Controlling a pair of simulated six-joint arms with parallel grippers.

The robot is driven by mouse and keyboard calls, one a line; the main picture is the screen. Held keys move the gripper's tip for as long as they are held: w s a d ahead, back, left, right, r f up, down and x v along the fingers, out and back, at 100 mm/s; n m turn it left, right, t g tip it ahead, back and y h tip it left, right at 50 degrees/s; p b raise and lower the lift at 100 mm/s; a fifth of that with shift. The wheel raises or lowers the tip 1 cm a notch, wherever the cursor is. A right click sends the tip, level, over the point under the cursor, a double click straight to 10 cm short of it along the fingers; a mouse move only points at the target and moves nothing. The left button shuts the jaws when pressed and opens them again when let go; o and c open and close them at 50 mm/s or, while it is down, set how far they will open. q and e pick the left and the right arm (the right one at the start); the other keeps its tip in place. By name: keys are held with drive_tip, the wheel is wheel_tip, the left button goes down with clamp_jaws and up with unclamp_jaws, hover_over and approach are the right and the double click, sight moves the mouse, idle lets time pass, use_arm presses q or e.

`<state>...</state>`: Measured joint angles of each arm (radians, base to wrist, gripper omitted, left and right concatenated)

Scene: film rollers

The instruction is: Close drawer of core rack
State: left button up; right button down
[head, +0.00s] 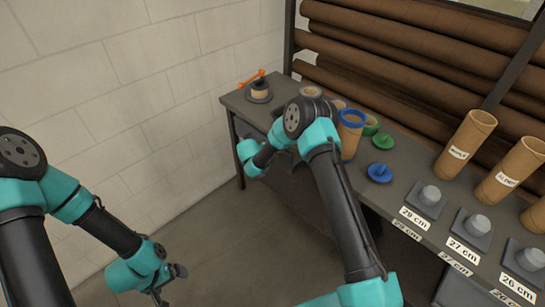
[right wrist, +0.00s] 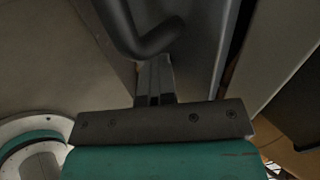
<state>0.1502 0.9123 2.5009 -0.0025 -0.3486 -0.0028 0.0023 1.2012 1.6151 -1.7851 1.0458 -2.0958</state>
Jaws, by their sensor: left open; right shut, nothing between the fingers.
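My right arm reaches over to the bench's left part in the head view, with its wrist low by the bench front. In the right wrist view my right gripper (right wrist: 154,92) is shut and empty. Its fingertips are close to a dark curved bar (right wrist: 150,38), which looks like a handle, beside a grey panel (right wrist: 200,50). I cannot tell whether they touch. My arm hides much of this area in the head view, so the drawer and how far it is open cannot be made out. My left gripper (head: 171,285) is open and empty, low over the floor.
The dark bench (head: 400,195) carries a cardboard tube with a blue ring (head: 351,130), blue (head: 380,173) and green (head: 384,141) caps, and labelled brown tubes (head: 466,142). Large brown rolls (head: 380,60) lie behind. A pale block wall (head: 130,90) stands left; the floor between is clear.

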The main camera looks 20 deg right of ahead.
drive_tip(key=s+a+f+v, duration=0.1)
drive_tip(key=f+v, duration=0.1)
drive_tip(key=v, duration=1.1)
drive_tip(key=shift+a, duration=0.35)
drive_tip(key=shift+f, duration=0.1)
